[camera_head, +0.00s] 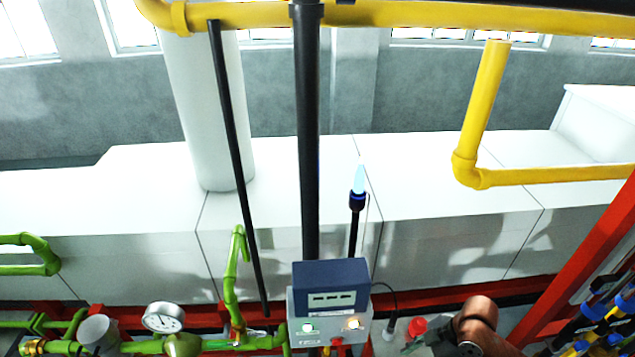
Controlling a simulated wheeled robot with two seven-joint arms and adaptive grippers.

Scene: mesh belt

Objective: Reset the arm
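A brown, rounded link (477,318) at the bottom edge, right of centre, looks like part of my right arm. A dark shape (432,341) beside it, pointing left, may be my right gripper. It is cut off by the frame and small, so I cannot tell whether its fingers are open or shut, or whether it holds anything. A red cap-like thing (417,327) shows close above the dark shape; I cannot tell whether they touch. My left arm and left gripper are not in view.
A meter box (330,300) with lit green and amber lamps stands at bottom centre. Left of it are green pipes (235,290) and a round gauge (163,317). A black pole (307,150) rises behind the box. Yellow pipes (484,110) and a red beam (590,255) are at right.

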